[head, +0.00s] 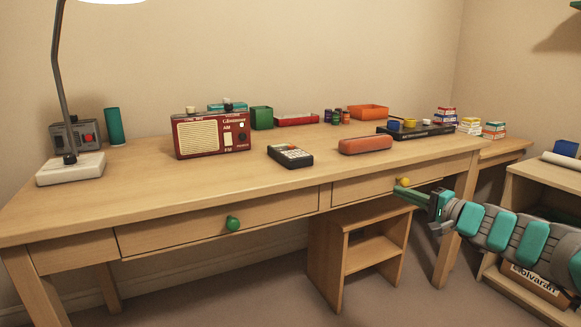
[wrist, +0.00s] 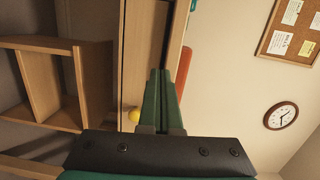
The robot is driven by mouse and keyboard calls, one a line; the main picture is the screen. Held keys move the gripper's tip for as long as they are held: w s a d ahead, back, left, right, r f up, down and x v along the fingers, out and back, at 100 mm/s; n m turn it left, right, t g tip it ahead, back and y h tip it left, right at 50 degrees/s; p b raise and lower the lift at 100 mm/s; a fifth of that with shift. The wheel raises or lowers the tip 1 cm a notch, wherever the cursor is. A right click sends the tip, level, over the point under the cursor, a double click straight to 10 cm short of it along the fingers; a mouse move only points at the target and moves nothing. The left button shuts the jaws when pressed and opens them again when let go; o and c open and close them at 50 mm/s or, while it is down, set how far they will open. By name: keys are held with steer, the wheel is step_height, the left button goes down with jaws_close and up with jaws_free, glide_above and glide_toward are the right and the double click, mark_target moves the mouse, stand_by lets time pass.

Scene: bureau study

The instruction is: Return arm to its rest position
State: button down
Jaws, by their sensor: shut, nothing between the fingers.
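My gripper (head: 402,192) is at the right of the head view, in front of the desk's right drawer, with my arm reaching in from the right edge. Its green fingers are together and hold nothing. In the wrist view the shut fingers (wrist: 160,100) point at the desk front. The yellow knob (head: 405,181) of the right drawer shows just above the fingertips in the head view. The same yellow knob (wrist: 134,115) is beside the fingers in the wrist view. I cannot tell whether the fingers touch it. The right drawer (head: 365,188) looks closed or nearly so.
The desk (head: 215,193) bears a lamp (head: 70,168), a red radio (head: 212,134), a calculator (head: 290,156) and an orange case (head: 365,145). A wooden stool (head: 372,252) stands under it. A shelf (head: 540,174) is at the right, close to my arm. Floor in front looks clear.

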steer(key=s+a+n+g+y+p, duration=0.1)
steer(key=s+a+n+g, duration=0.2)
steer(key=s+a, duration=0.35)
steer(key=s+a+n+g, duration=0.2)
steer(key=s+a+g, duration=0.1)
steer(key=a, duration=0.7)
steer(key=s+a+n+g+y+p, duration=0.1)
steer(key=s+a+n+g, duration=0.3)
steer(key=a, duration=0.5)
steer(key=s+a+f+n+g+h+p, duration=0.1)
steer(key=s+f+g+h, duration=0.3)
steer(key=s, duration=0.6)
steer(key=s+a+f+n+g+h+p, duration=0.15)
steer(key=s+f, duration=0.35)
steer(key=s, duration=0.6)
steer(key=s+d+f+h, duration=0.1)
steer(key=s+d+h, duration=0.1)
steer(key=s+d, duration=0.3)
steer(key=s+d+f+g+h, duration=0.1)
steer(key=s+d+f+h, duration=0.1)
steer(key=s+d, duration=0.4)
steer(key=shift+s+f+h+p, duration=0.35)
steer(key=shift+s+h, duration=0.1)
steer(key=shift+h, duration=0.3)
